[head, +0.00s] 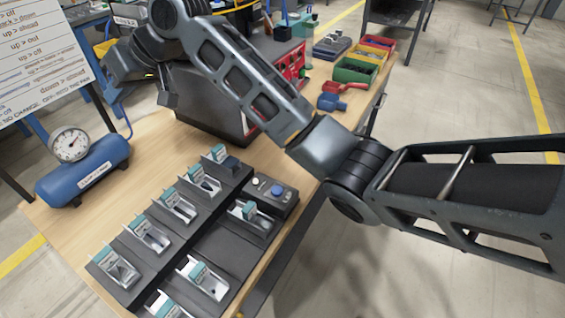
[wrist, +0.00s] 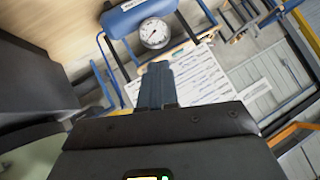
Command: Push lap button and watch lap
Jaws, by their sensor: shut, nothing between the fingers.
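A small grey box (head: 288,203) with a round blue button (head: 278,190) and a smaller white one (head: 256,181) sits at the table's right edge, beside the dark trays. I cannot read any lap label on it. My gripper (head: 165,101) is at the upper left, above the table's far part and well away from the buttons. In the wrist view its fingers (wrist: 155,82) are together and empty, pointing toward the gauge and text board. A dark machine (head: 200,112) with a red panel stands behind my arm and is partly hidden. The buttons do not show in the wrist view.
A blue tank (head: 84,172) with a round gauge (head: 70,144) stands at the left. Dark trays (head: 222,240) hold several small labelled parts. A text board (head: 38,55) is at upper left. Colored bins (head: 357,70) stand at the back. Bare wood (head: 100,225) lies between tank and trays.

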